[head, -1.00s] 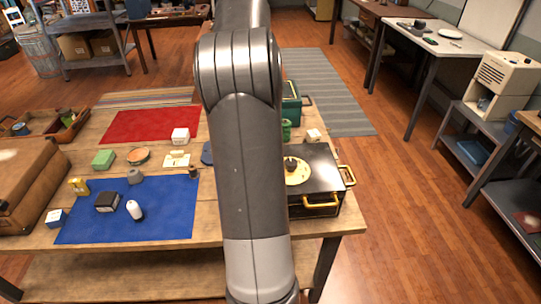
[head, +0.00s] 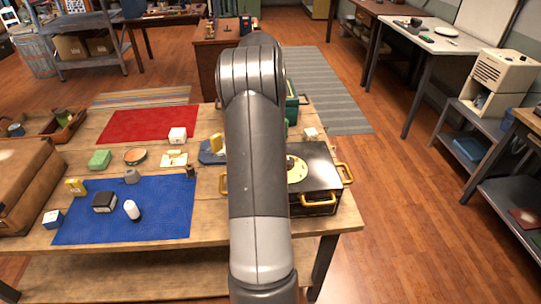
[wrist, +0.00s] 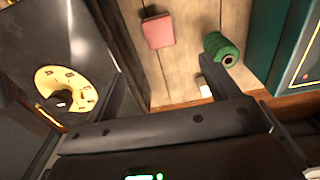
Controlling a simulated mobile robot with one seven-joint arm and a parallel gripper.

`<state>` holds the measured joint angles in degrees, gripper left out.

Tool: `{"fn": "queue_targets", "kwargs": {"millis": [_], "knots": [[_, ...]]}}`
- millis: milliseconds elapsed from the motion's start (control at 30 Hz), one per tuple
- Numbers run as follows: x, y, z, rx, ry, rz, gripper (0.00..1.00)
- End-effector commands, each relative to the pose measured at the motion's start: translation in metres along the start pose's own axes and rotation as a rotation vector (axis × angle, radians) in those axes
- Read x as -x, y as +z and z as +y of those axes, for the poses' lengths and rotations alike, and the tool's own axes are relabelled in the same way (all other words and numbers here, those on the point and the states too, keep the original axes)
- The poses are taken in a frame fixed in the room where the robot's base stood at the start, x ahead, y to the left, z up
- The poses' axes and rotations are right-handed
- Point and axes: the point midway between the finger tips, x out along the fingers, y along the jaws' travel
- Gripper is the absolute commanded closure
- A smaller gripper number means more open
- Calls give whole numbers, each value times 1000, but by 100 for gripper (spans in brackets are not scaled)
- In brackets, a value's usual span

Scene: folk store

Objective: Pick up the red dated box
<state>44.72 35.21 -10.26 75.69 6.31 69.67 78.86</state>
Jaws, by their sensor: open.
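The red box (wrist: 158,31) is a small, faded red block on the wooden table at the top middle of the wrist view. Any date on it is too small to read. My gripper (wrist: 163,72) is open and empty, its fingers pointing toward the table with the box beyond and between the fingertips. In the head view my arm hides both the gripper and the red box.
A black case with a yellow dial (wrist: 65,88) stands close on the left; it also shows in the head view (head: 322,172). A green spool (wrist: 222,48) and a teal case (wrist: 283,45) are on the right. A small white item (wrist: 205,91) lies near the right finger.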

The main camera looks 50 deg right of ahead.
Motion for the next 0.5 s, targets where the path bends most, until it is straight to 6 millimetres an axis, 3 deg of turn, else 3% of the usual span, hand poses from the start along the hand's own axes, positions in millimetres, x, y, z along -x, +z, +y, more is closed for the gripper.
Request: {"fn": "queue_targets", "kwargs": {"millis": [33,133,500], "knots": [[-22,-1,2,-2,7,-1,20],[-54,-1,1,-1,4,0,20],[-112,-1,0,0,1,0,20]]}}
